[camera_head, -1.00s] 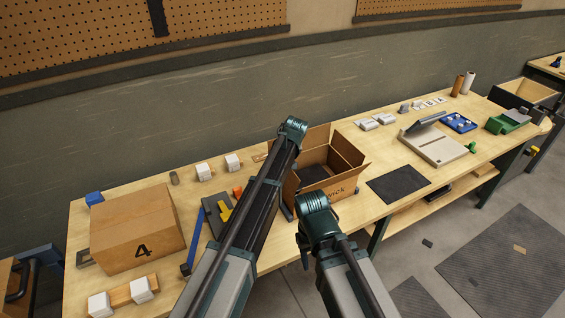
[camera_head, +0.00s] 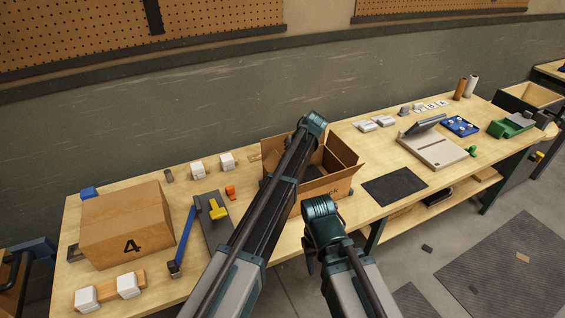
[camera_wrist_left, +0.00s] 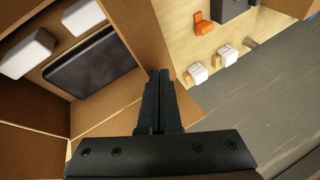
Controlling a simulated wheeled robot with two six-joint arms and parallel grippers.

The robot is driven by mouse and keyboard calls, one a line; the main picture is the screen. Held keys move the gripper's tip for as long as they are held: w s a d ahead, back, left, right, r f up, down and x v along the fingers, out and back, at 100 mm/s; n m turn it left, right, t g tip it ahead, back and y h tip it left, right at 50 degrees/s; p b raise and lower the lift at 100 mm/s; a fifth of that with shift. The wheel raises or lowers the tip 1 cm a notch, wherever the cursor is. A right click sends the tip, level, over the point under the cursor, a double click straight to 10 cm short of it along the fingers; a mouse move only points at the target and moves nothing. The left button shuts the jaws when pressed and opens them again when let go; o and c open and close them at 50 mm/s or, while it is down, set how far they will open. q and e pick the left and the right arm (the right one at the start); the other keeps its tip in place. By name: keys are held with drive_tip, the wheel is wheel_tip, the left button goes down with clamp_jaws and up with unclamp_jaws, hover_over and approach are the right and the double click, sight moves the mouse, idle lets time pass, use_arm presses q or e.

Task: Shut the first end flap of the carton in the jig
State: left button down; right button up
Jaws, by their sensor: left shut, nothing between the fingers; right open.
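The carton (camera_head: 327,186) stands on the workbench, its top open, with a flap (camera_head: 343,151) raised on its right side and another flap (camera_head: 277,150) on its left. My left arm crosses in front of it and hides much of its inside; its gripper is hidden in the head view. In the left wrist view, my left gripper (camera_wrist_left: 160,95) is shut and empty at the carton's edge, close beside a brown flap (camera_wrist_left: 184,104); I cannot tell whether they touch. White items (camera_wrist_left: 83,15) and a dark flat item (camera_wrist_left: 92,63) lie inside. My right gripper (camera_head: 309,261) is open, low in front of the bench.
A closed carton marked 4 (camera_head: 128,226) stands at the left. A yellow-handled tool (camera_head: 217,209), an orange piece (camera_head: 230,192) and white blocks (camera_head: 198,169) lie between the cartons. A dark mat (camera_head: 394,186) and a grey device (camera_head: 433,149) are at the right.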

use_arm(q)
drive_tip(key=w+d+f+b, duration=0.2)
drive_tip(key=d+f+b, duration=0.2)
drive_tip(key=f+b, duration=0.1)
drive_tip(key=shift+w+d+y, duration=0.2)
drive_tip(key=shift+w+y, duration=0.1)
drive_tip(key=shift+y, duration=0.1)
drive_tip(key=shift+s+a+f, duration=0.1)
drive_tip(key=shift+f, duration=0.1)
drive_tip(key=shift+s+a+f+b, duration=0.25)
drive_tip(key=shift+s+a+b, duration=0.05)
drive_tip(key=shift+a+b, duration=0.25)
drive_tip(key=shift+r, duration=0.1)
